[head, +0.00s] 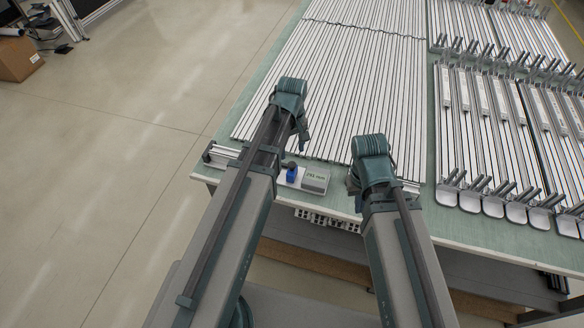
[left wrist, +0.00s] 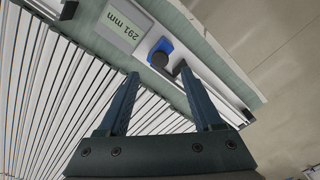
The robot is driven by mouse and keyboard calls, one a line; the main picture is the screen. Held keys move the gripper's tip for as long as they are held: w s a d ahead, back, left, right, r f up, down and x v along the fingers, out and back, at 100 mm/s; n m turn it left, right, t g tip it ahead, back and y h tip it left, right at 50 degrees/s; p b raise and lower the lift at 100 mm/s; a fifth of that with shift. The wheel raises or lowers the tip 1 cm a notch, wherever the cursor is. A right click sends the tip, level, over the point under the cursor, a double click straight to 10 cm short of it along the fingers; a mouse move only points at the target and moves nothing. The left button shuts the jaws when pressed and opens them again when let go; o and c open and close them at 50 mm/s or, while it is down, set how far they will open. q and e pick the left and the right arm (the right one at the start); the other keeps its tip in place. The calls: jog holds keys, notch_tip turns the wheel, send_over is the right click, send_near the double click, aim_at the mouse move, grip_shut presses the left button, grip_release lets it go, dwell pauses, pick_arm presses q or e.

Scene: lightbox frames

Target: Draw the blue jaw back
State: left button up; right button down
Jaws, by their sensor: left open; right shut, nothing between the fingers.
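The blue jaw (head: 291,174), with a dark knob on top, sits on a pale measuring rail (head: 222,151) along the table's near edge. It also shows in the left wrist view (left wrist: 164,46). Beside it a grey display (head: 315,181) reads 291 mm in the left wrist view (left wrist: 122,25). My left gripper (head: 303,146) is open and empty above the rail near the blue jaw. In the left wrist view its fingers (left wrist: 157,74) point toward the jaw, with the knob between their tips in the picture. My right gripper (head: 353,188) is shut and empty right of the display, mostly hidden by its arm.
Long pale strips (head: 345,85) cover the green table (head: 428,215) behind the rail. Racks of metal profiles with dark handles (head: 500,130) fill the right side. A cardboard box (head: 18,58) stands on the floor at far left.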

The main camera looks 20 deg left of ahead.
aim_at(292, 164)
pick_arm(q)
notch_tip(292, 164, down, 6)
jog(key=b, duration=0.5)
jog(key=shift+f, duration=0.2)
grip_shut()
dwell(1.0)
